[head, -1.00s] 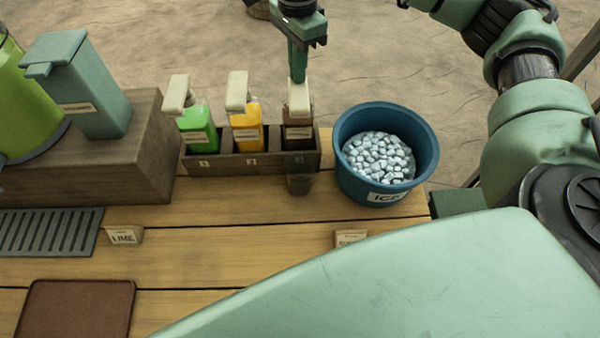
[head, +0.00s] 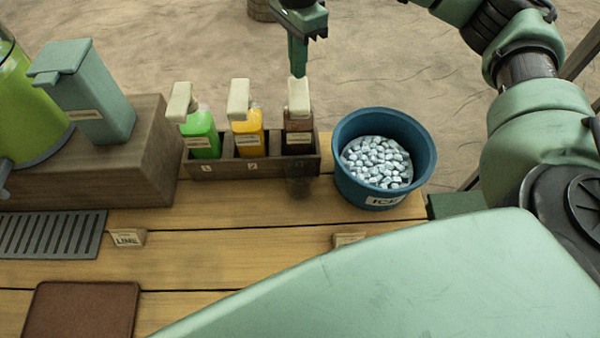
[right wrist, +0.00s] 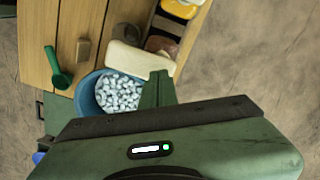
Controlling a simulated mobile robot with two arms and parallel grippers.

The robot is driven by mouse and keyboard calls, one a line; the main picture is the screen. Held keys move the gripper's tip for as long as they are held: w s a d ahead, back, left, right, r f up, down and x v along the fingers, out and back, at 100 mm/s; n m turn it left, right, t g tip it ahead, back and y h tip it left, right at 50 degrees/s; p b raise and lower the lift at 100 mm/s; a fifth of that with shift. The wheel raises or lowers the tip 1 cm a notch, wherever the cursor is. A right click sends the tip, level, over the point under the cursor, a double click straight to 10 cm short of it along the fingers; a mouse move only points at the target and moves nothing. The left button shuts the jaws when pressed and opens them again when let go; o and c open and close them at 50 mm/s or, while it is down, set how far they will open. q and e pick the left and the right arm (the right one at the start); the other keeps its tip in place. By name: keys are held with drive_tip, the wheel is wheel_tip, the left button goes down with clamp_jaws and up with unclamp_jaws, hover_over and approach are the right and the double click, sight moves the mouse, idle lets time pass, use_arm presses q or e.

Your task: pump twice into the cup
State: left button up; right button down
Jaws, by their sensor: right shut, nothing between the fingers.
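My right gripper (head: 298,72) is shut and empty, with its fingertips pointing down just over the cream pump head (head: 299,92) of the dark brown bottle (head: 298,130). I cannot tell whether they touch. This bottle stands in the right compartment of a dark wooden rack. A dark see-through cup (head: 299,187) stands in front of the rack below that pump; its contents cannot be made out. In the right wrist view the gripper's fingers (right wrist: 158,88) lie beside the long cream pump head (right wrist: 138,60). My left gripper is out of view.
Green (head: 203,135) and orange (head: 247,135) pump bottles stand left in the rack (head: 225,168). A blue ice bucket (head: 345,175) stands close on the right. A green scoop (right wrist: 60,78) shows in the wrist view. The planks in front of the rack (head: 220,207) are mostly clear.

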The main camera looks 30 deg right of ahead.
sight(298, 81)
drive_tip(key=shift+f, duration=0.2)
idle(0.4)
drive_tip(key=shift+f+b, duration=1.4)
drive_tip(key=shift+f, duration=0.15)
drive_tip(key=shift+r, duration=0.2)
drive_tip(key=shift+r+p, duration=1.05)
drive_tip(key=shift+r, duration=0.5)
wheel_tip(298, 81, up, 6)
drive_tip(key=p, duration=0.3)
drive_tip(key=shift+p, duration=0.4)
